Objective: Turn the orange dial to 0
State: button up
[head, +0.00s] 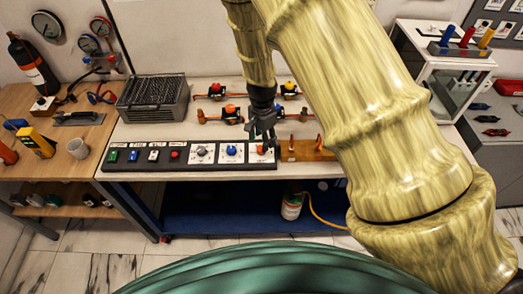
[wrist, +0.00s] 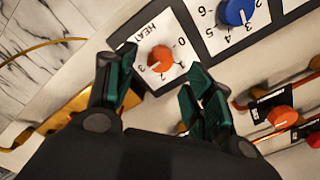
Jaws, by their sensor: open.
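The orange dial (wrist: 160,58) sits on a white plate marked HEAT, with numbers around it including 0 at its upper right and 3 at its lower left. A light mark on the dial seems to face the lower left, toward 3; it is small and hard to read. My gripper (wrist: 160,68) is open, with its dark green fingers on either side of the dial in the wrist view. I cannot tell whether either finger touches it. In the head view my gripper (head: 263,138) is above the right end of the black panel, partly hiding the orange dial (head: 263,149).
A blue dial (wrist: 237,12) on its own numbered plate is beside the orange one. The black panel (head: 140,166) also carries a grey dial (head: 201,151) and several switches. Valves with red and orange handles (head: 232,110) stand behind; a wooden block (head: 305,152) is to the right.

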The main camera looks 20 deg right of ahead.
jog(key=shift+f+b, duration=1.55)
jog(key=shift+f, duration=0.85)
jog(key=c, duration=1)
